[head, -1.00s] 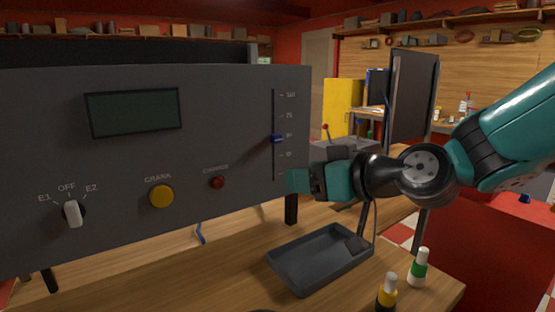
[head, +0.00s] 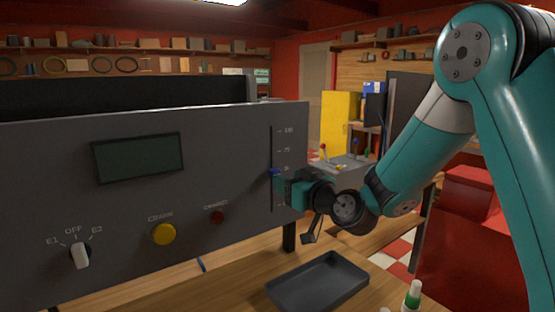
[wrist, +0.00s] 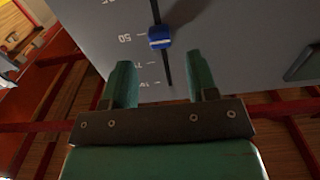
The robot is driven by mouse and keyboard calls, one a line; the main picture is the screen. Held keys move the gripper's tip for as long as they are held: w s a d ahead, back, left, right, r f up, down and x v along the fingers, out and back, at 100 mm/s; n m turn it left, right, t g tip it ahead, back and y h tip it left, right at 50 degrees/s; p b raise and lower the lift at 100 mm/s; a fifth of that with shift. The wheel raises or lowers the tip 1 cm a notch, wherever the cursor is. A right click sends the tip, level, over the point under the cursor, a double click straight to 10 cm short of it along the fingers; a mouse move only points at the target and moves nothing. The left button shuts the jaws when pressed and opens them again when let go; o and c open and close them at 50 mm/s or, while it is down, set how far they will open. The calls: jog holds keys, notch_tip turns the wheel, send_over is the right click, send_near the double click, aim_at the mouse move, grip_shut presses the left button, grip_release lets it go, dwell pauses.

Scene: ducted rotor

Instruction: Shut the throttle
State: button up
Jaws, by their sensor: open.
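The throttle is a vertical slider with a blue knob (head: 275,172) in a dark slot at the right end of the grey panel (head: 50,180). The knob stands near the 50 mark, about the middle of the scale. My gripper (head: 285,190) is at the panel's right end, close to the knob, partly hiding the slot's lower part. In the wrist view the scale is upside down and the blue knob (wrist: 160,37) shows beyond the fingertips. The fingers of my gripper (wrist: 158,62) are open and empty, one on each side of the slot line; contact with the knob is not visible.
The panel also carries a selector knob (head: 80,255), a yellow button (head: 164,234), a red button (head: 217,217) and a dark screen (head: 139,158). A grey tray (head: 318,284) and a green-and-white bottle (head: 412,296) stand on the bench below.

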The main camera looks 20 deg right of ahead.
aim_at(272, 209)
jog(key=shift+p+x, duration=1.15)
jog(key=shift+x, duration=1.6)
grip_shut()
notch_tip(272, 209, down, 11)
jog(key=b, duration=1.3)
jog(key=shift+r, duration=0.1)
grip_release()
jog(key=shift+r, duration=0.1)
